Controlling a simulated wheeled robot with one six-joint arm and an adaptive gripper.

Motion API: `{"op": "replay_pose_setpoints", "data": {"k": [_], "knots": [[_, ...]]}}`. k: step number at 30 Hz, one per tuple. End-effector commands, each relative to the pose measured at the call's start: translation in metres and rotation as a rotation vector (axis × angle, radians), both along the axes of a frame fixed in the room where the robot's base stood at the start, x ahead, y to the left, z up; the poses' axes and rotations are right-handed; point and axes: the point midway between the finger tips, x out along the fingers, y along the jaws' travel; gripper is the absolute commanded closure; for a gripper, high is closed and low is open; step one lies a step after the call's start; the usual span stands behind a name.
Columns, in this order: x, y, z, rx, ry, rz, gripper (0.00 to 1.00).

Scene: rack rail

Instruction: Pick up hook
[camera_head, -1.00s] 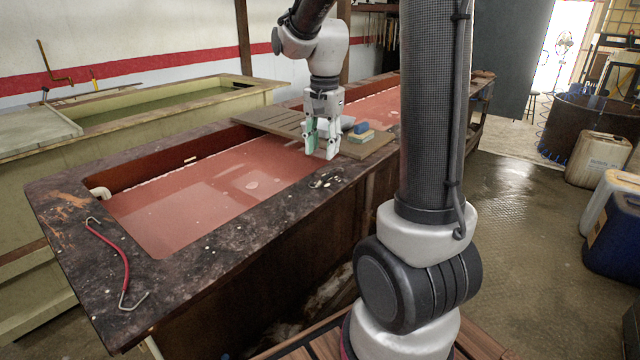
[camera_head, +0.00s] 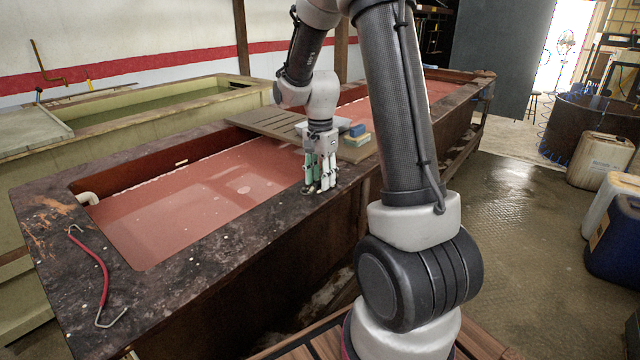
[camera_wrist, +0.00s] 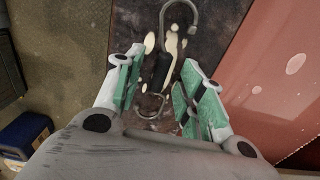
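In the wrist view a metal hook (camera_wrist: 161,70) with a dark grip lies on the dark rim. Its large curved end is at the top and a smaller curl at the bottom. My gripper (camera_wrist: 160,88) is open, with green-padded fingers on either side of the grip. I cannot tell whether they touch it. In the head view my gripper (camera_head: 321,187) points down, low at the tank's front rim; the hook there is mostly hidden. A second hook, with a red grip (camera_head: 101,270) and metal ends, lies on the rim at the near left corner.
The dark tank rim (camera_head: 215,225) surrounds reddish liquid (camera_head: 200,205). Pale spots mark the rim. Jugs (camera_head: 600,160) stand on the floor at right.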

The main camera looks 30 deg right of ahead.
Motion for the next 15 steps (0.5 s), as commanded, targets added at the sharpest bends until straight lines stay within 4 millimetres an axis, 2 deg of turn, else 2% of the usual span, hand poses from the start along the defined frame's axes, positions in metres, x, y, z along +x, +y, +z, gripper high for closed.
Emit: {"op": "replay_pose_setpoints", "data": {"k": [2, 8, 9, 15], "knots": [[0.0001, 0.0000, 0.0002, 0.000, 0.000, 0.000, 0.61], [0.0001, 0.0000, 0.0004, 0.000, 0.000, 0.000, 0.97], [0.0001, 0.0000, 0.0005, 0.000, 0.000, 0.000, 1.00], [0.0001, 0.0000, 0.0006, 0.000, 0.000, 0.000, 1.00]]}}
